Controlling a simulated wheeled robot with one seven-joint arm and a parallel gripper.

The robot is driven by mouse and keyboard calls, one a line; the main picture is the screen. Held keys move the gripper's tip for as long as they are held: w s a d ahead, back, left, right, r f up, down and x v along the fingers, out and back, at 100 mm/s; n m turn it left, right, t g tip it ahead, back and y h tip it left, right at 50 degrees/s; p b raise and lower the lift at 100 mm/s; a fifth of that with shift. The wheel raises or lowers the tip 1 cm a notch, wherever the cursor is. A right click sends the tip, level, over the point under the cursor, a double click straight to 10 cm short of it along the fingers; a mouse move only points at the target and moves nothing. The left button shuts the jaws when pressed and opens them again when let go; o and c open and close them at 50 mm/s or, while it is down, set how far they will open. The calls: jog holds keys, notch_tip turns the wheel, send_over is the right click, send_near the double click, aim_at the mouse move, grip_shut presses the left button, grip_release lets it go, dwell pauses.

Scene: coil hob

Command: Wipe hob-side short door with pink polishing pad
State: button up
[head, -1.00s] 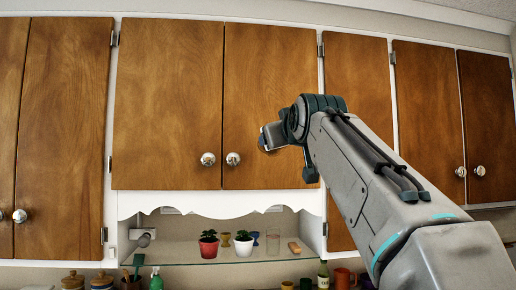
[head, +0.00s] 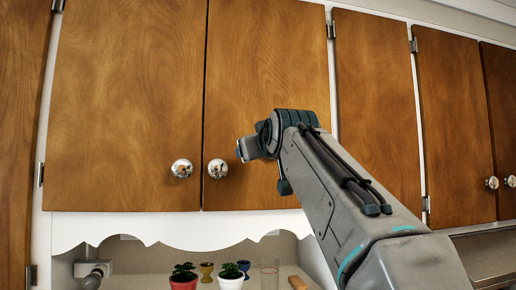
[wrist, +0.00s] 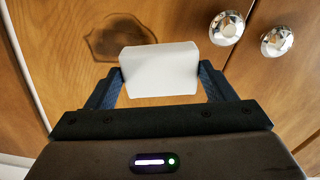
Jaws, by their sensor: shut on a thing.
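My gripper (wrist: 160,82) is shut on a pad (wrist: 160,62), which looks pale grey-white rather than pink in the wrist view. The pad is in front of a wooden cabinet door with a dark brown stain (wrist: 118,40) just beyond it; I cannot tell whether they touch. The door looks like the right one (head: 265,75) of the short pair above the shelf, with a round metal knob (head: 217,168). In the head view my arm covers part of that door, the stain does not show, and the fingers and pad are mostly hidden.
The left short door (head: 125,100) has its own knob (head: 181,168) close by. Below, a scalloped white trim (head: 180,230) hangs over a shelf with a red-potted plant (head: 183,277) and a white-potted plant (head: 231,275).

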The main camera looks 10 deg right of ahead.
jog(key=w, duration=0.1)
jog(key=w+p, duration=0.1)
jog(key=w, duration=0.1)
jog(key=shift+w+d+r+p, duration=0.1)
jog(key=shift+w+d+p, duration=0.1)
jog(key=shift+w+p, duration=0.4)
jog(key=shift+w, duration=0.5)
jog(key=shift+w, duration=0.9)
jog(key=d, duration=1.2)
dwell(0.7)
jog(key=a+r, duration=0.2)
jog(key=a, duration=0.9)
jog(key=shift+a+r, duration=0.15)
jog(key=shift+a, duration=0.25)
dwell(1.0)
